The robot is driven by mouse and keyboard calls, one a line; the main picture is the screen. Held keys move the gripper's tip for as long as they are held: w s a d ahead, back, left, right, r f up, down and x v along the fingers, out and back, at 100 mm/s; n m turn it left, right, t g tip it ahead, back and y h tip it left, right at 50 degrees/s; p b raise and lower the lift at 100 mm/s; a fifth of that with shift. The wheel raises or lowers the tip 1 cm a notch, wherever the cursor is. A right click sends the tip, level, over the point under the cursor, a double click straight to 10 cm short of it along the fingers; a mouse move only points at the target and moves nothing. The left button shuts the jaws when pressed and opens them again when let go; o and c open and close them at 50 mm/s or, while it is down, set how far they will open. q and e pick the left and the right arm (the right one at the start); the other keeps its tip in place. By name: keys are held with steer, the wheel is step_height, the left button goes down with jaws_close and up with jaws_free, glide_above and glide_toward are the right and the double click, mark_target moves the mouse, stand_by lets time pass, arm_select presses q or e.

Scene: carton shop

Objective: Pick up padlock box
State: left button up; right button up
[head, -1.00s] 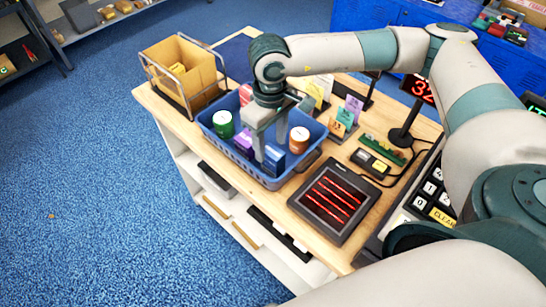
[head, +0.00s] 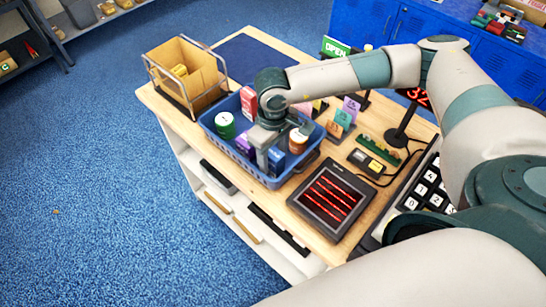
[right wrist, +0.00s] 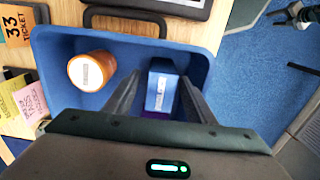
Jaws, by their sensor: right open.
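A small blue box (head: 276,161) with a pale label stands in the blue basket (head: 292,180). It seems to be the padlock box, but its print is too small to read. My right gripper (head: 281,147) points down into the basket, open, with its fingers over the blue box. In the right wrist view the blue box (right wrist: 162,88) shows between the two open fingers (right wrist: 160,84), with no clear grip on it. The gripper hides part of the basket in the head view.
The basket also holds a green can (head: 225,125), a red and white box (head: 248,102), a purple box (head: 243,143) and a brown jar (head: 298,140). A dark scanner with red lines (head: 332,200) sits in front. A carton in a wire rack (head: 187,75) stands at left.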

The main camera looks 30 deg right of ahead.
stand_by(0.4)
jaws_close()
steer(key=shift+r+b, duration=0.7)
steer(key=shift+r, duration=0.2)
step_height(320, 180, up, 7)
steer(key=b, duration=0.3)
steer(key=shift+r, duration=0.6)
steer(key=shift+r, duration=0.1)
